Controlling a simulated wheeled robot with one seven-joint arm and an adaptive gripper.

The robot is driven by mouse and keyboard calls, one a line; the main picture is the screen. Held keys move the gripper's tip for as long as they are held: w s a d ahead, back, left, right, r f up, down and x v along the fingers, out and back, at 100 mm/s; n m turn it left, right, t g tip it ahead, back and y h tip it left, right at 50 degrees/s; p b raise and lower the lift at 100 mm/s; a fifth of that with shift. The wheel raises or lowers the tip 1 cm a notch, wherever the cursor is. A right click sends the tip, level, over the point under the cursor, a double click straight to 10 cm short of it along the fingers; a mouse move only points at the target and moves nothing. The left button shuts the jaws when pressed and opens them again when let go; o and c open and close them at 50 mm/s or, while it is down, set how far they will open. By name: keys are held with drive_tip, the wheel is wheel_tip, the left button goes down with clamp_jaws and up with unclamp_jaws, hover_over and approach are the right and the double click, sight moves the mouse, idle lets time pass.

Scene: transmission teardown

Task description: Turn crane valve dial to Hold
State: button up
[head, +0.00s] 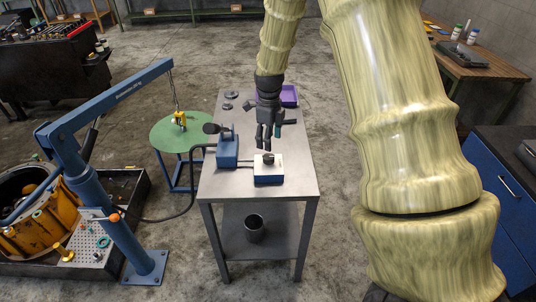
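The valve box (268,176), with a pale top and blue front, sits near the front right of the metal table. A dark round dial (268,158) is on its top; its markings are too small to read, so I cannot tell its setting. My gripper (264,148) points down just above and behind the dial. It seems apart from the dial, though contact is hard to judge. Its dark fingers are small here, and I cannot tell how far apart they are. No object shows clearly between them.
A blue pump unit (227,150) with a black hose stands left of the valve box. A blue crane (95,200) is at left, its boom over a green round table (178,140). A purple tray (290,96) and grey parts (231,95) lie at the table's back.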

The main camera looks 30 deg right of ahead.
sight(269, 156)
drive_tip(key=shift+f+p, duration=0.95)
drive_tip(key=shift+f, duration=3.1)
drive_tip(key=c, duration=1)
